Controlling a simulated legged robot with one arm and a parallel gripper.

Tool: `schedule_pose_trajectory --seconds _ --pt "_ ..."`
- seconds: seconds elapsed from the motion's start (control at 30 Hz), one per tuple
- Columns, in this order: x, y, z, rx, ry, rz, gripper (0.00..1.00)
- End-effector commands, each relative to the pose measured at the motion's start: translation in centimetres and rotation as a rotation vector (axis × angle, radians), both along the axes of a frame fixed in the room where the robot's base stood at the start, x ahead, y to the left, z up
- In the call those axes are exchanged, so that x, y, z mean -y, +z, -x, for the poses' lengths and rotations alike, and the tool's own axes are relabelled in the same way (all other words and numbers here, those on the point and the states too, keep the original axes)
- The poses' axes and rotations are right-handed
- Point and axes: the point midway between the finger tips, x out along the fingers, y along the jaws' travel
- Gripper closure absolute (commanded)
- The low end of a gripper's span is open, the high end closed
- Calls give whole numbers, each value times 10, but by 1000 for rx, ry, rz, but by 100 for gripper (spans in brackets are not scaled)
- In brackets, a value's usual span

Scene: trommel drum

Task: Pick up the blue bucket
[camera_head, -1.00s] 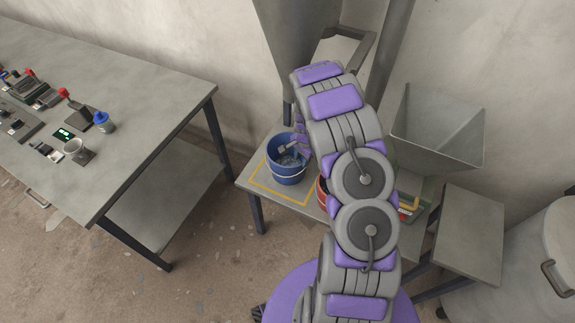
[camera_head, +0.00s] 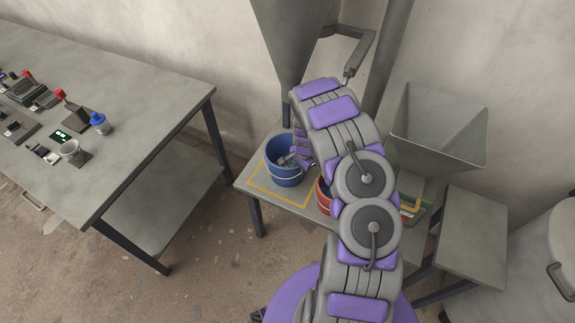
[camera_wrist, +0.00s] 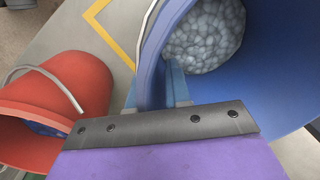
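The blue bucket (camera_head: 284,174) stands upright on the low grey table, inside a yellow outline. In the wrist view the blue bucket (camera_wrist: 265,85) fills the upper right, with grey pebble-like contents inside. My gripper (camera_head: 293,158) is at the bucket's right rim in the head view, reaching down from the arm. In the wrist view my gripper (camera_wrist: 160,90) is at the near bucket wall, and a finger shows along its inner side.
A red bucket (camera_head: 323,195) stands close beside the blue one, partly hidden by my arm; its pale handle shows in the wrist view (camera_wrist: 45,72). A grey hopper (camera_head: 290,45) is behind, another (camera_head: 437,125) at right. A workbench (camera_head: 150,90) is at left.

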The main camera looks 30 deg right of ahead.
Motion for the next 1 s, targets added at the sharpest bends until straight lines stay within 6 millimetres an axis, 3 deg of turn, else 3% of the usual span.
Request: schedule_pose_trajectory --seconds 0.17,1.0 --pt "0 0 0 0 0 0 100" --pt "0 0 0 1 1 1 100"
